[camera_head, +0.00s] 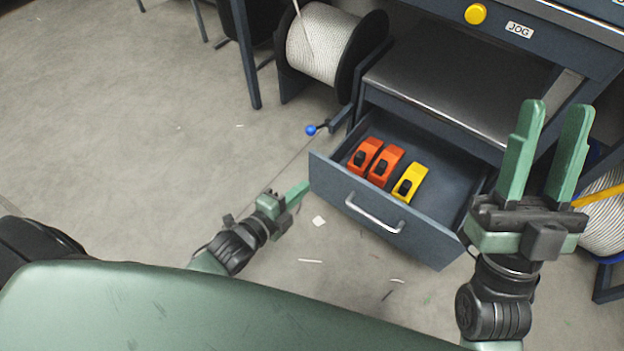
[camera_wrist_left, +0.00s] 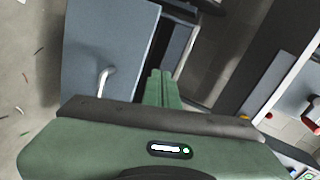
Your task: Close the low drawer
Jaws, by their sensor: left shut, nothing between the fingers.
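The low drawer (camera_head: 335,181) stands open below the bench in the head view, with a silver handle (camera_head: 375,213) on its grey-blue front. Two orange tape-measure-like items (camera_head: 374,162) and a yellow one (camera_head: 410,182) lie inside it. My left gripper (camera_head: 304,187) is shut and empty, its tips near the left end of the drawer front. In the left wrist view the shut fingers (camera_wrist_left: 163,76) point toward the drawer front (camera_wrist_left: 112,45), right of its handle (camera_wrist_left: 103,82); I cannot tell whether they touch. My right gripper (camera_head: 556,104) is open and empty, raised right of the drawer.
A cable reel (camera_head: 322,38) stands behind left, with a blue-knobbed lever (camera_head: 311,130) near the drawer's left side. A bench with a yellow button (camera_head: 475,14) is above. Another reel (camera_head: 604,205) is at right. Small scraps lie on the floor; the left floor is clear.

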